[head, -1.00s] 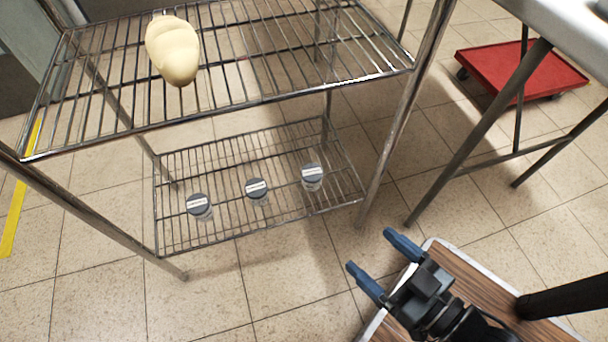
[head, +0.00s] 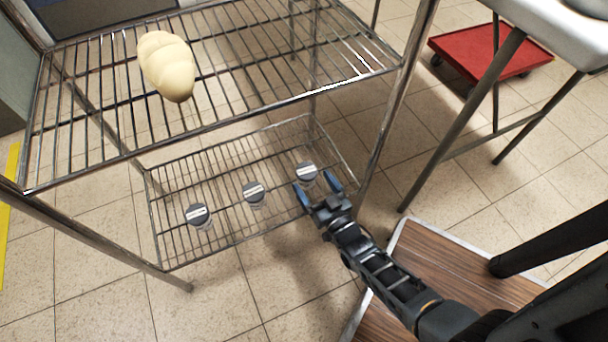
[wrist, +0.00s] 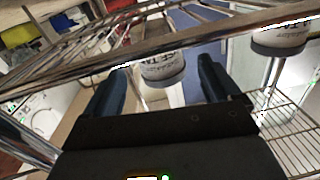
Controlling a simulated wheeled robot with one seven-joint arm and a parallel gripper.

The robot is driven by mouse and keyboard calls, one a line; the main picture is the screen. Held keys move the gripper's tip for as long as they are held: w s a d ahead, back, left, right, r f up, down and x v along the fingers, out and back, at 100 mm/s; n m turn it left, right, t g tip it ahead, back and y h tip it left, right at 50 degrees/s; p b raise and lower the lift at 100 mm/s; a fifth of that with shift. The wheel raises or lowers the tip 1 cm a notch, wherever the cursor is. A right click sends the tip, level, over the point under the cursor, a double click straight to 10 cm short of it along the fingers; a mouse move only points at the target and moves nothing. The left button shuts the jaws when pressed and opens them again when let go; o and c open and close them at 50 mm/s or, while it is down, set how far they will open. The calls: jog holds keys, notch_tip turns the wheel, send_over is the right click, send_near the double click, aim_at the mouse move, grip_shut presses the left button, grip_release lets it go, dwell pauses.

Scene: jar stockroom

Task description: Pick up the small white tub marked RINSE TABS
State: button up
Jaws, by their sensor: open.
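In the wrist view one tub (wrist: 162,68) appears between the open fingers, not clasped. Its lettering is partly readable and seems to include "TA". Another tub (wrist: 280,38) is to its right.
The upper wire shelf (head: 250,80) hangs above the tubs and carries a cream, rounded object (head: 166,66). A metal post (head: 392,110) stands right of my gripper. A red trolley (head: 490,50) and a table (head: 560,30) are at the right.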

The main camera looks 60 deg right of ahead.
aim_at(303, 167)
jog(key=x, duration=0.2)
jog(key=b+x, duration=0.1)
jog(key=x, duration=0.1)
jog(key=b+x, duration=0.1)
jog(key=x, duration=0.1)
jog(key=shift+w+d+r, duration=0.1)
jog(key=shift+w+r, duration=0.2)
jog(key=shift+w, duration=0.05)
jog(key=shift+c, duration=0.2)
jog(key=shift+s+f, duration=0.1)
jog(key=c, duration=1.2)
